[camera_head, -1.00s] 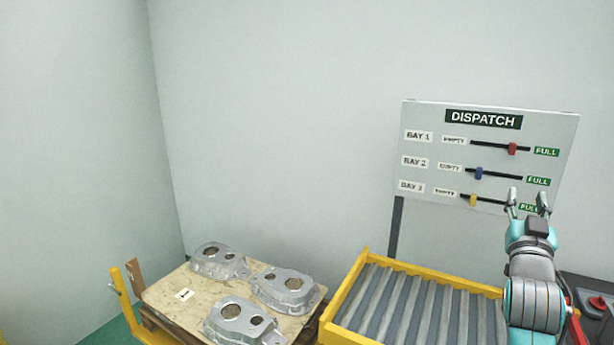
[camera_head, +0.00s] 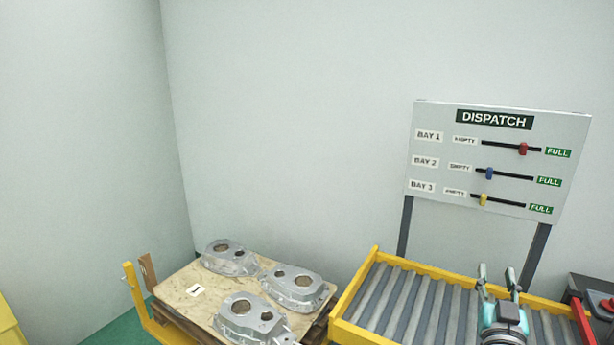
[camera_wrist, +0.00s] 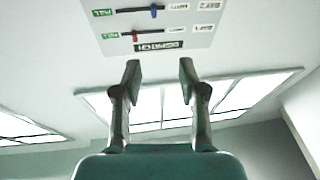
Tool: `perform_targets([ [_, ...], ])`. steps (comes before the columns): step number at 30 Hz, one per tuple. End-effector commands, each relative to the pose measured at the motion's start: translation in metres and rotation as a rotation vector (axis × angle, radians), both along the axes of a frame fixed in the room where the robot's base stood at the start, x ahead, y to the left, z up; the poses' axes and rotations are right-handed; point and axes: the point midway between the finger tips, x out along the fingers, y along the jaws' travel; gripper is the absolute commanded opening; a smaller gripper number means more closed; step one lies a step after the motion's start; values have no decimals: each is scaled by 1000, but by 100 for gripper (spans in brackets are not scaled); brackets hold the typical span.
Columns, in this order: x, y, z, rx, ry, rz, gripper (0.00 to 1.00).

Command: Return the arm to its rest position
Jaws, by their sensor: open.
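My gripper (camera_head: 498,275) is low at the right of the head view, in front of the roller conveyor. Its two fingers point up, apart, with nothing between them. In the wrist view my gripper (camera_wrist: 160,75) is also open and empty, with the ceiling behind it. The dispatch board (camera_head: 440,190) stands above and behind my gripper. Its red slider (camera_head: 523,149) is near the FULL end, and the blue slider (camera_head: 489,173) and yellow slider (camera_head: 483,200) are towards the EMPTY end. My gripper is apart from the board.
A roller conveyor (camera_head: 350,330) with a yellow frame lies at the lower right. A box with a red button (camera_head: 605,305) is at the right edge. The wall behind is bare.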

Motion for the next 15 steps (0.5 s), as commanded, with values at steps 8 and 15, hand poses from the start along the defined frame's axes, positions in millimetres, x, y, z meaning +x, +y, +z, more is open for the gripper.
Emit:
perform_targets([
  [8, -54, 61, -100, 25, 100, 96, 42],
  [15, -114, 108, -164, 47, 174, 172, 42],
])
